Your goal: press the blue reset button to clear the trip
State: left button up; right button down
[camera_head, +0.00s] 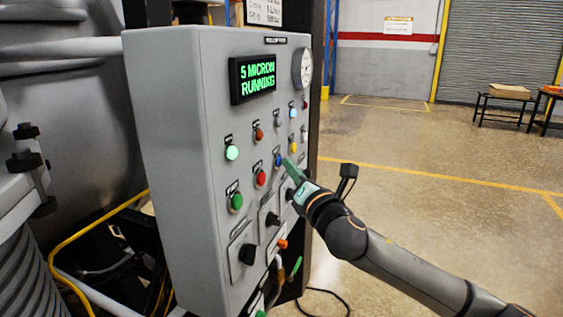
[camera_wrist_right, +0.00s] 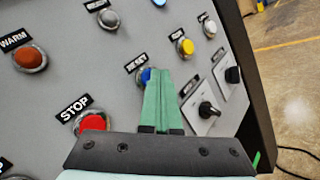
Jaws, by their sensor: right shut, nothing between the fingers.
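The blue reset button (camera_head: 278,160) is on the grey control panel (camera_head: 165,120), in the column right of the red stop button (camera_head: 260,178). My right gripper (camera_head: 288,162) is shut and empty, its green fingertips at the reset button's right side. In the right wrist view, the blue button (camera_wrist_right: 145,76) shows partly behind the fingertips (camera_wrist_right: 160,74), under a RESET label. Whether the fingers touch or press it cannot be told. The display (camera_head: 254,77) reads "5 MICRON RUNNING" in green. My left gripper is not in view.
A yellow button (camera_wrist_right: 185,46) and a black knob (camera_wrist_right: 207,110) sit close to the right of my fingers. The stop button (camera_wrist_right: 93,122) is to their lower left. A gauge (camera_head: 303,68) is at the panel's top right. Open floor lies to the right.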

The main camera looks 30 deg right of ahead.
jog(key=shift+s+d, duration=0.45)
jog(key=shift+s, duration=0.15)
jog(key=shift+d, duration=0.1)
jog(key=s+d, duration=0.1)
jog(key=s, duration=0.1)
jog(key=s+d+b, duration=0.1)
jog(key=d, duration=0.1)
jog(key=shift+s, duration=0.4)
dwell(0.6)
